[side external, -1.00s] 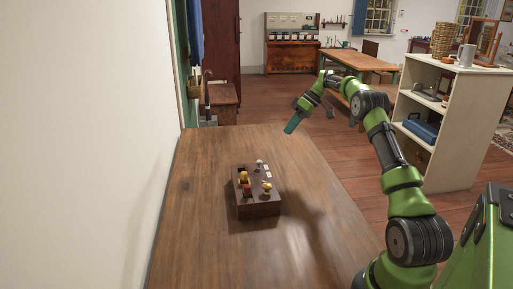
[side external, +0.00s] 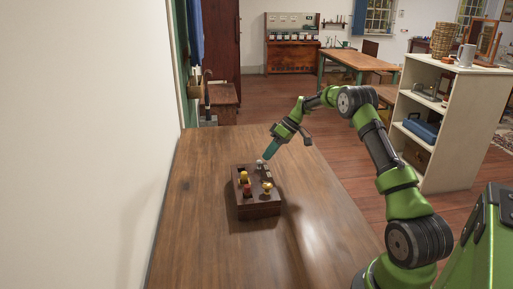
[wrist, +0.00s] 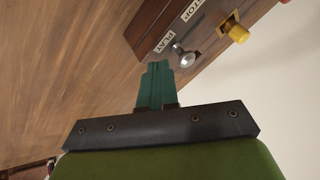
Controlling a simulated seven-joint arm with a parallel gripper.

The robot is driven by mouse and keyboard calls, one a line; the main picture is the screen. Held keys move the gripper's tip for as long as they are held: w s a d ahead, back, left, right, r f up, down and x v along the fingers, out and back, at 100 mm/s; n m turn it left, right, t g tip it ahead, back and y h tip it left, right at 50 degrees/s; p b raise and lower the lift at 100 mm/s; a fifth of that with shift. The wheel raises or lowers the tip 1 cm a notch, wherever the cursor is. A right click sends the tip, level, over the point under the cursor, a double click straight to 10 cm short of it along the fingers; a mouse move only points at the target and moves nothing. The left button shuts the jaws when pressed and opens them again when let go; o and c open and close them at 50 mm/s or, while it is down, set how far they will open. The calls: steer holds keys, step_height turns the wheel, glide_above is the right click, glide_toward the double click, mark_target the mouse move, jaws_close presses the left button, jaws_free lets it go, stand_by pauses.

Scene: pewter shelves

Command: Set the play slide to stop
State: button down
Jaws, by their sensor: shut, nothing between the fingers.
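A dark wooden control box (side external: 258,209) stands on the table. A silver knob (wrist: 186,59) on the box sits beside the PLAY label (wrist: 165,42) in the wrist view. A second label (wrist: 193,10), reading like STOP, lies further along the box and is partly cut off. The silver knob also shows at the box's far end in the side view (side external: 259,162). My gripper (wrist: 157,68) has its teal fingers together and empty. In the side view my gripper (side external: 266,157) is beside the silver knob; whether they touch is unclear.
More yellow and red knobs (side external: 247,190) stand on the nearer part of the box. The wooden table (side external: 200,240) around the box is clear. A wall (side external: 90,140) borders it on the left.

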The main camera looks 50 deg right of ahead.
steer(key=shift+a, duration=0.6)
steer(key=shift+s, duration=0.1)
steer(key=shift+s+a, duration=1.6)
steer(key=s+d+r, duration=0.3)
steer(key=d+r, duration=0.5)
steer(key=d, duration=0.1)
steer(key=shift+s, duration=0.25)
